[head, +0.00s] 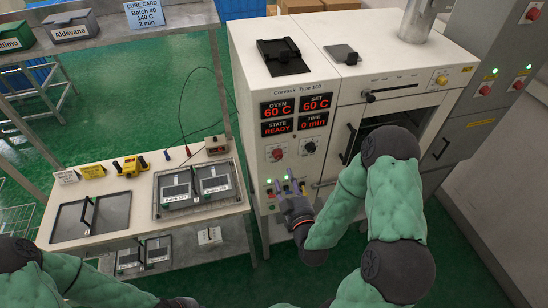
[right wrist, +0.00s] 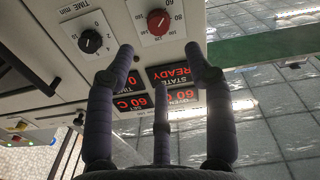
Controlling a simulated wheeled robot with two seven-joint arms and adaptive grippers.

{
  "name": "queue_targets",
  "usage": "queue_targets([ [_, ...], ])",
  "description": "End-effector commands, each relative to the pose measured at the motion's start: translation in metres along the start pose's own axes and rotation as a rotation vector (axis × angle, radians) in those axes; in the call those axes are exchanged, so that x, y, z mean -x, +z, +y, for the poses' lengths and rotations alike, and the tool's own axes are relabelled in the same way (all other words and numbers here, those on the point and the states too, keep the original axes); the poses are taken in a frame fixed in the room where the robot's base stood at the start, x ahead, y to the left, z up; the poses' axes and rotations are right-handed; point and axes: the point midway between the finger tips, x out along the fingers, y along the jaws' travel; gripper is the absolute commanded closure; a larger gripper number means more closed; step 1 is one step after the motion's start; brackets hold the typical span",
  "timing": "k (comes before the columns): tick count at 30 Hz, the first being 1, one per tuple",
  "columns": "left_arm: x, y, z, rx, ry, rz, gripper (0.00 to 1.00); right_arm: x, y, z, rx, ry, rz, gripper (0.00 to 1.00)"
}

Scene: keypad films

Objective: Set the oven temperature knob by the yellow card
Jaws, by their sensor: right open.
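The red temperature knob (head: 278,153) is on the white oven's front, below the display; it also shows in the right wrist view (right wrist: 158,21). The display (head: 296,114) reads oven 60 C, set 60 C, state READY, time 0 min. My right gripper (head: 289,191) is open and empty, in front of the panel below the knob. In the right wrist view its fingers (right wrist: 160,60) are spread, apart from the knob. My left gripper is out of view.
A black time knob (head: 310,147) is right of the red one. A blue card (head: 144,14) reads Batch 40, 140 C, 2 min. The bench (head: 140,205) holds trays and a yellow tool (head: 131,166).

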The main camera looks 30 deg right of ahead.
Motion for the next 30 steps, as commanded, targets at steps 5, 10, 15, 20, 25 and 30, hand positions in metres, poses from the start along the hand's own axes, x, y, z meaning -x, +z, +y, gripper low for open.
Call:
queue_targets([
  [5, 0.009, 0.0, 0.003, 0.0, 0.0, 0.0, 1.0, -0.032, -0.002, 0.0, 0.0, -0.001, 0.002, 0.47],
  [10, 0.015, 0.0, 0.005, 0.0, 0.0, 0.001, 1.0, -0.062, -0.002, 0.0, -0.001, -0.001, 0.001, 0.47],
  [15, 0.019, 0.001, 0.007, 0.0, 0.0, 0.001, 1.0, -0.082, -0.001, -0.001, -0.002, -0.001, -0.001, 0.47],
  [20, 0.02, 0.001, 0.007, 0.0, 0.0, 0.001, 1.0, -0.091, 0.0, -0.001, -0.001, -0.001, -0.001, 0.47],
  [25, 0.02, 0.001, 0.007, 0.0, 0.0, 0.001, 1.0, -0.093, 0.0, -0.001, -0.002, -0.001, -0.002, 0.47],
  [30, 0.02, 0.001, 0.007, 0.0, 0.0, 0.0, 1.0, -0.093, 0.0, -0.001, -0.002, -0.001, -0.002, 0.58],
])
